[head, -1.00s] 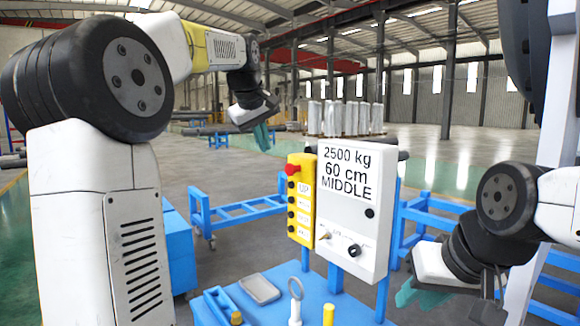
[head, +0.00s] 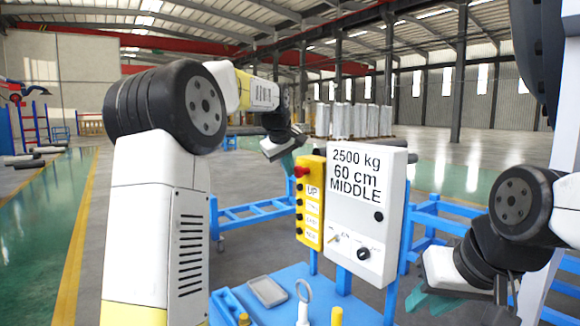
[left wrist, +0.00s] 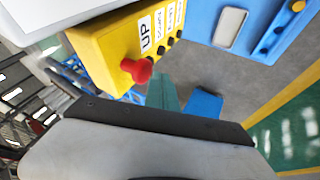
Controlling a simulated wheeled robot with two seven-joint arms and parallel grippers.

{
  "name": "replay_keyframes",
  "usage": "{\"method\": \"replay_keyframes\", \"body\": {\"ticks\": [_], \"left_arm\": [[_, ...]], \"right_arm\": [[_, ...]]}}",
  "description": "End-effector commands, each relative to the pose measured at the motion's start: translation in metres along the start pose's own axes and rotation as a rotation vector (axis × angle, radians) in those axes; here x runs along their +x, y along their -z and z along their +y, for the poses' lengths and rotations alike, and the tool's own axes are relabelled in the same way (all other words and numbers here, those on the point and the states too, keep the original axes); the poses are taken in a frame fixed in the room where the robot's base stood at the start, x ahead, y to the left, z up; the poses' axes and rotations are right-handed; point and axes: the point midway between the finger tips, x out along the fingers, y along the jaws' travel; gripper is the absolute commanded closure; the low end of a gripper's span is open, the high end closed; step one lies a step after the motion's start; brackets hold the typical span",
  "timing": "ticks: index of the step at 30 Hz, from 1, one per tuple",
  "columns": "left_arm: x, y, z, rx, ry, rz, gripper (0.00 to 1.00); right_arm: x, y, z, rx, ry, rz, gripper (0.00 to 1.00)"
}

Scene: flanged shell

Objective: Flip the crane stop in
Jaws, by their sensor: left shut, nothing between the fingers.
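The crane stop is a red mushroom button (head: 301,171) at the top left of a yellow pendant box (head: 309,205). In the left wrist view the red button (left wrist: 137,70) sticks out from the end of the yellow box (left wrist: 120,42), by the UP label. My left gripper (head: 290,162) is shut and empty, just above and left of the button in the head view. In the left wrist view its teal fingertips (left wrist: 163,92) appear beside the button; I see a small gap there, and no clear contact. My right gripper (head: 430,303) hangs right of the panel, its opening unclear.
The pendant is fixed beside a white panel (head: 368,220) reading "2500 kg 60 cm MIDDLE", with a switch and a knob. Below is a blue table (head: 270,318) with a grey tray (head: 267,291), a ring-topped tool (head: 304,292) and a yellow peg (head: 337,316). Blue frames stand behind.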

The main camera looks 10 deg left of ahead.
Motion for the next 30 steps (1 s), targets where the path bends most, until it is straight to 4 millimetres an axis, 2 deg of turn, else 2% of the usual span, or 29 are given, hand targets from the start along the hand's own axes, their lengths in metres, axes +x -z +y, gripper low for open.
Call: {"method": "replay_keyframes", "body": {"ticks": [5,14,21,30], "left_arm": [[0.004,0.0,0.007,0.0,0.001,0.0,1.0],[0.004,0.0,0.008,0.0,0.001,0.0,1.0],[0.015,-0.001,0.029,0.002,-0.001,-0.001,1.0],[0.017,-0.002,0.033,0.002,-0.006,-0.002,1.0]], "right_arm": [[0.0,0.0,0.0,0.0,0.0,0.0,0.73],[0.0,0.0,0.0,0.0,0.0,0.0,0.73],[0.0,0.0,0.0,0.0,0.0,0.0,0.73],[0.0,0.0,0.0,0.0,0.0,0.0,0.73]]}}
